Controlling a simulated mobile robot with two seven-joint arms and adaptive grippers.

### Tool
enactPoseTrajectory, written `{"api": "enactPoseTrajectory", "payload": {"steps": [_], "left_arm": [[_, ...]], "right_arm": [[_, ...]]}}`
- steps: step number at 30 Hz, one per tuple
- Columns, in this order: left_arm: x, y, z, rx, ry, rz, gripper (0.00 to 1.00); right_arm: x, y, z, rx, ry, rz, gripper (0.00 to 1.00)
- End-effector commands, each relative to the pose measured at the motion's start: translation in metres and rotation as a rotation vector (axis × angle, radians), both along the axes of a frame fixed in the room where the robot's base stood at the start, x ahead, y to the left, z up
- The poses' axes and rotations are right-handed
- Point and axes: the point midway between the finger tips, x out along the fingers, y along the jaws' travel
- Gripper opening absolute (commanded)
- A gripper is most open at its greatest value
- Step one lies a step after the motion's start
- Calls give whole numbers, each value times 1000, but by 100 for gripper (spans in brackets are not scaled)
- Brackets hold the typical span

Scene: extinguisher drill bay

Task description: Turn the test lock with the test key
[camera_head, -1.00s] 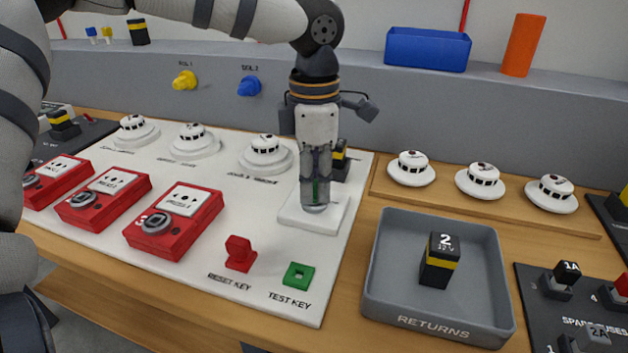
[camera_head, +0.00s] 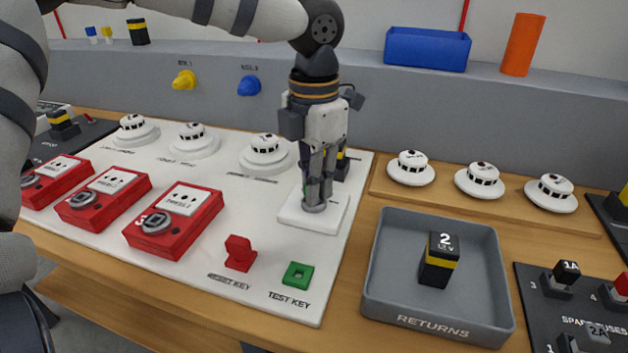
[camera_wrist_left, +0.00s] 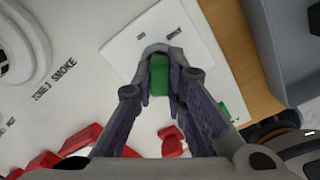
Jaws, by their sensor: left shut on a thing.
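The green test key (camera_wrist_left: 158,72) is between the fingers of my left gripper (camera_head: 317,190), which points straight down and is shut on it. The test lock is a white square plate (camera_head: 292,216) with a round grey barrel (camera_head: 314,206) under the fingertips. The fingers hide most of the key and barrel, so I cannot tell how deep the key sits. The plate and its small dark marks also show in the wrist view (camera_wrist_left: 128,45); the marks are too small to read. The green TEST KEY holder (camera_head: 297,275) stands empty at the panel's front right.
A red reset key (camera_head: 239,253) stands left of the green holder. Red call points (camera_head: 175,220) and white detectors (camera_head: 266,152) fill the panel's left side. A black-yellow block (camera_head: 342,163) stands close behind the gripper. The grey RETURNS tray (camera_head: 378,270) is at right.

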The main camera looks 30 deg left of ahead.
Motion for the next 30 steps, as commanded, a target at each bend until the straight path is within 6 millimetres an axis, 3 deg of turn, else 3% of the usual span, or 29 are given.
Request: {"api": "enactPoseTrajectory", "payload": {"steps": [6,13,18,24,30], "left_arm": [[0,0,0,2,-1,185,0],[0,0,0,1,-1,217,0],[0,0,0,1,-3,402,0],[0,0,0,2,-2,419,0],[0,0,0,2,-1,607,0]], "right_arm": [[0,0,0,0,0,0,50],[0,0,0,0,0,0,50],[0,0,0,0,0,0,50],[0,0,0,0,0,0,50],[0,0,0,0,0,0,50]]}}
